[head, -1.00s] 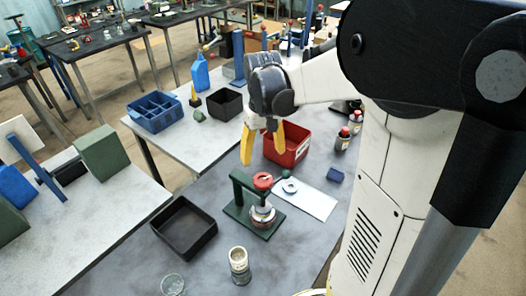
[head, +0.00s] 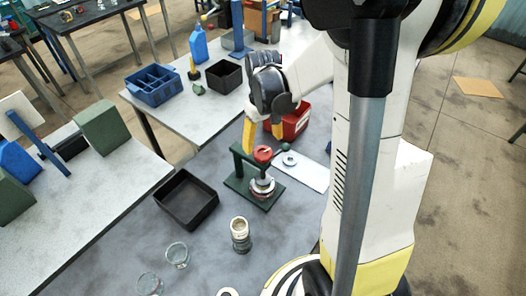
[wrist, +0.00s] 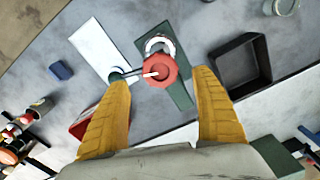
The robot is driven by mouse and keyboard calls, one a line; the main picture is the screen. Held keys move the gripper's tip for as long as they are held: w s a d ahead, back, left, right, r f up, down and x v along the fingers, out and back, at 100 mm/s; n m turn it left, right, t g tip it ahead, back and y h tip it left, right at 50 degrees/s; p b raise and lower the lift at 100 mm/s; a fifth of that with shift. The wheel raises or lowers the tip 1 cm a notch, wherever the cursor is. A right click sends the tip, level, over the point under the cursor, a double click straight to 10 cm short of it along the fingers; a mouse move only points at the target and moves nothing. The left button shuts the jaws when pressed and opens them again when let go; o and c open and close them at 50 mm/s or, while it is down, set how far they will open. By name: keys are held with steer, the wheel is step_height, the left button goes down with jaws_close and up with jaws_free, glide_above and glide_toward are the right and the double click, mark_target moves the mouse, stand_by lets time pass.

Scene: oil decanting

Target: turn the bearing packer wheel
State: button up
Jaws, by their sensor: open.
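The bearing packer (head: 239,184) stands on the grey table in the head view, a green frame with a red wheel (head: 263,154) on top and a ringed metal part below it. In the wrist view the red wheel (wrist: 159,70) lies between the fingertips, with a rod to a dark green knob (wrist: 115,77) near the left finger. My gripper (head: 262,138) has yellow fingers spread apart, empty, above and just behind the wheel in the head view. It also shows in the wrist view (wrist: 163,82). I see no clear contact with the wheel; the exact height gap is unclear.
A black tray (head: 186,199) stands left of the packer, and a jar (head: 240,235) and glass cups (head: 177,255) stand in front. A white sheet (head: 313,176) lies to the right. A red bin (head: 296,124) stands behind, partly hidden by my gripper.

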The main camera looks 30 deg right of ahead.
mark_target(263, 152)
step_height(263, 152, down, 5)
steer(key=shift+f+b, duration=0.2)
steer(key=shift+b, duration=0.1)
steer(key=c, duration=1.2)
steer(key=shift+o, duration=0.2)
steer(key=shift+m+b, duration=0.3)
steer(key=shift+m, duration=0.2)
steer(key=shift+m+b, duration=0.55)
steer(key=shift+m, duration=0.35)
steer(key=shift+m+b, duration=0.75)
steer(key=shift+m, duration=1.25)
steer(key=shift+c, duration=0.2)
